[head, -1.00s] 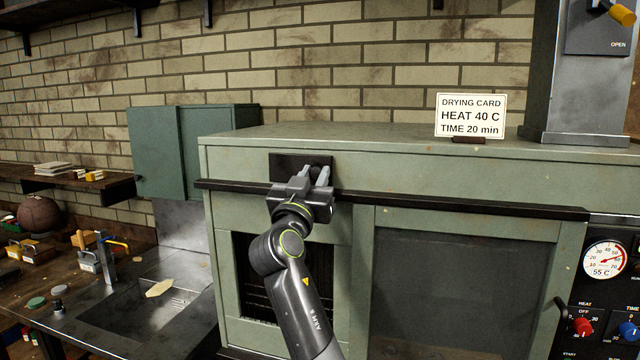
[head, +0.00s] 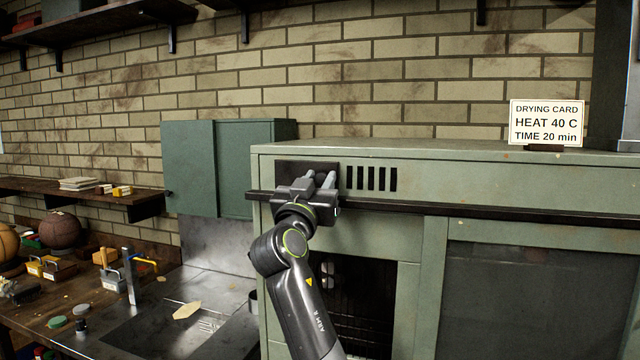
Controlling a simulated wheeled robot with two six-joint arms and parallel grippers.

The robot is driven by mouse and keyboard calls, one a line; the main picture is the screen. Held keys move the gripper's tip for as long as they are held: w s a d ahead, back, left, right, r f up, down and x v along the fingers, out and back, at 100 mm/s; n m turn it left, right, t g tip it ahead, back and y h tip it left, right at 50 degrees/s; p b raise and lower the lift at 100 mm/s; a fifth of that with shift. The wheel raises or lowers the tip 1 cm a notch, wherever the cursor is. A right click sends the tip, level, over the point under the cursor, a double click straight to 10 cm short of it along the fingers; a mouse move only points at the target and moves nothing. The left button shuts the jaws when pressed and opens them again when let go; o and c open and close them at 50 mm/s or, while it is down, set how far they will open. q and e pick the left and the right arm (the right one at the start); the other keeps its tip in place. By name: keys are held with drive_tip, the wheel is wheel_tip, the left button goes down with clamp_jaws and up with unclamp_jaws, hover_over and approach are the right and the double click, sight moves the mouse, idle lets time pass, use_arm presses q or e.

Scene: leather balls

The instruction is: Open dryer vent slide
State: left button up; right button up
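The vent slide (head: 291,166) is a dark plate near the top left of the green dryer's front (head: 470,183). A row of dark vent slots (head: 371,178) is uncovered just right of the plate. My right gripper (head: 321,179) reaches up to the plate, its two fingers close together against its right part. The fingers seem shut on the slide's grip, which they hide along with the plate's lower part. My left gripper is not in view.
A dark rail (head: 480,215) runs across the dryer front just below the slots. A drying card (head: 546,122) stands on the dryer top. A green wall cabinet (head: 190,165) and a sink (head: 165,325) are to the left.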

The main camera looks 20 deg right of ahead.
drive_tip(key=shift+o, duration=1.1)
drive_tip(key=shift+w+a, duration=0.1)
drive_tip(key=shift+o, duration=0.3)
drive_tip(key=shift+a, duration=0.1)
drive_tip(key=shift+s+a+f+b, duration=0.1)
drive_tip(key=shift+s+f+b, duration=0.2)
drive_tip(key=shift+f+b, duration=0.05)
use_arm(q)
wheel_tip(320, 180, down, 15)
drive_tip(key=b, duration=1.4)
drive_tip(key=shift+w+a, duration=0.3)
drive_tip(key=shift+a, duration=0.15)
use_arm(e)
drive_tip(key=v, duration=1.6)
drive_tip(key=shift+s+a, duration=0.2)
drive_tip(key=shift+a, duration=0.1)
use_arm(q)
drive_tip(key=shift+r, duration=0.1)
use_arm(e)
drive_tip(key=shift+r, duration=0.1)
